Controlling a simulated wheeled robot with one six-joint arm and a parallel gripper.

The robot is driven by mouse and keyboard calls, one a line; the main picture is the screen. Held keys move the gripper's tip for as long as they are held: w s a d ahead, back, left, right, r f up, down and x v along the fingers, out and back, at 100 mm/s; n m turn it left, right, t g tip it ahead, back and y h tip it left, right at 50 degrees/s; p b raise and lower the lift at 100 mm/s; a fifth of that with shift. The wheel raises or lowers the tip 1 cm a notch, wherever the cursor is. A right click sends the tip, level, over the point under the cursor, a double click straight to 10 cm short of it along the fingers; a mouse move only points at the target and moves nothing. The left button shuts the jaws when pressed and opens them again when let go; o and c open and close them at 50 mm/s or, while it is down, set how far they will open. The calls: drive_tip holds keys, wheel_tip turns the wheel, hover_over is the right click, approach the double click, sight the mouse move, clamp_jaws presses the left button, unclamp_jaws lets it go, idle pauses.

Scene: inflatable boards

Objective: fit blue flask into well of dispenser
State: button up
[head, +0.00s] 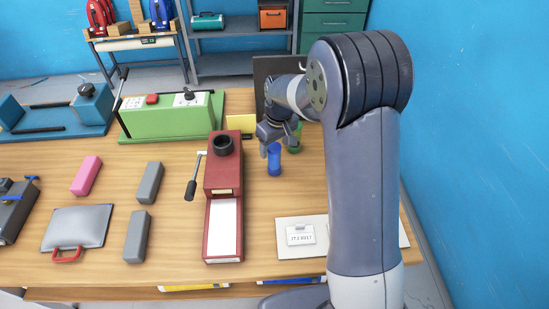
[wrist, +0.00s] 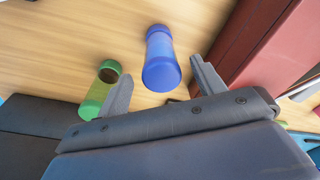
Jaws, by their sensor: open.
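The blue flask (head: 274,160) stands upright on the wooden table, just right of the red dispenser (head: 222,175). The dispenser has a round black well (head: 223,144) on its top; nothing shows in it. My gripper (head: 277,138) is open and empty, above and close to the blue flask. In the wrist view, the blue flask (wrist: 160,60) shows between the two fingers of my gripper (wrist: 161,70), beyond or near their tips. I cannot tell whether it touches either finger.
A green flask (head: 296,138) stands close behind and right of the blue one; it shows outside the left finger in the wrist view (wrist: 100,92). A lever (head: 193,180) sticks out left of the dispenser. A white card (head: 300,235) lies in front. Grey blocks (head: 149,182) lie left.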

sight(274, 159)
drive_tip(key=f, duration=0.2)
drive_tip(key=f+p, duration=0.1)
drive_tip(key=f, duration=0.1)
drive_tip(key=shift+w+a+f, duration=0.1)
drive_tip(key=shift+w+a, duration=0.05)
drive_tip(key=shift+a, duration=0.1)
drive_tip(key=c, duration=1.2)
drive_tip(key=shift+o, duration=0.2)
